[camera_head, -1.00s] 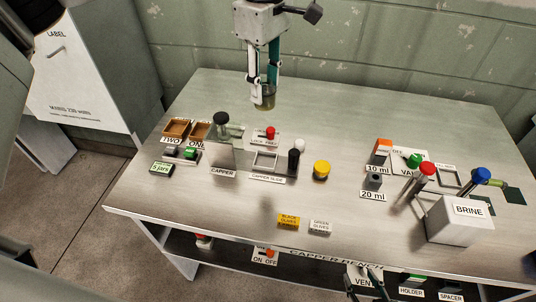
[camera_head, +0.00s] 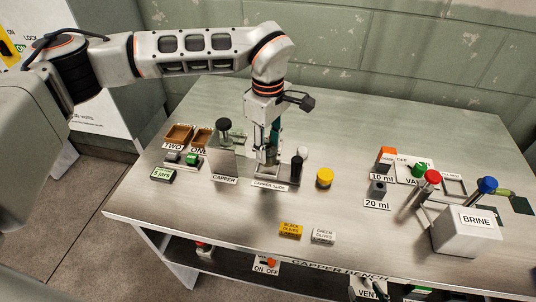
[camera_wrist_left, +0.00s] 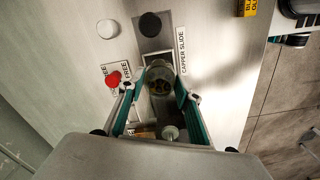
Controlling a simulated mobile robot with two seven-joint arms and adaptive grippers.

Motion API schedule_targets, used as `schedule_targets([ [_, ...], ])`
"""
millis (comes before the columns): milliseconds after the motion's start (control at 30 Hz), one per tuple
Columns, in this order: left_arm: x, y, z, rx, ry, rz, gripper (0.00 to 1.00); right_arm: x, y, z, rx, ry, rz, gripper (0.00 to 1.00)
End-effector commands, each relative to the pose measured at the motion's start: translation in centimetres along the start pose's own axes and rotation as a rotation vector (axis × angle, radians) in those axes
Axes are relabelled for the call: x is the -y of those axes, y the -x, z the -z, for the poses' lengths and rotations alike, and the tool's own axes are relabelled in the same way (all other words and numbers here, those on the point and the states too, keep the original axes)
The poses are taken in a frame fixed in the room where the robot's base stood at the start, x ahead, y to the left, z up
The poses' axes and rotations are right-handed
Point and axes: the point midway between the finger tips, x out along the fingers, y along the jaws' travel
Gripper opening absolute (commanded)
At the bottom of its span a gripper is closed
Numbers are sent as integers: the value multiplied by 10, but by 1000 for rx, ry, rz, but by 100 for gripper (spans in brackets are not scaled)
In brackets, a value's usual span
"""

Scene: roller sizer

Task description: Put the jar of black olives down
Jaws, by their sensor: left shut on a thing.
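My left gripper (camera_head: 266,156) reaches down over the capper slide, whose label (camera_head: 270,185) shows in front of it. It is shut on a small glass jar (camera_wrist_left: 160,82) with dark contents, open at the top in the left wrist view. The jar is at or just above the slide's plate (camera_wrist_left: 154,43); I cannot tell whether it touches. In the head view the fingers largely hide the jar.
A black knob (camera_head: 297,164) and a white knob (camera_head: 302,152) stand right of the gripper. The capper post (camera_head: 224,124) is close on its left. A yellow cap (camera_head: 324,178) lies to the right. The brine box (camera_head: 466,230) is far right.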

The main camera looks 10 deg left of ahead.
Motion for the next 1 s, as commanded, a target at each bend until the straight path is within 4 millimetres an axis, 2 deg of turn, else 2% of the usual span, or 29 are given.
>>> schedule_targets([
  [100,1,-20,0,2,0,4,10,0,-1,-2,1,1,0,40],
  [200,1,-31,-1,2,0,3,10,0,-1,-2,0,1,0,40],
  [567,0,-34,0,0,-1,1,10,-1,-1,0,-2,2,-2,40],
  [600,0,-35,0,0,-1,1,36,-1,-1,0,-2,2,-2,40],
  [667,0,-35,0,0,-1,1,50,-1,-1,0,-3,2,-2,40],
  [1000,0,-34,0,0,-1,1,50,-1,-1,0,-3,2,-2,40],
])
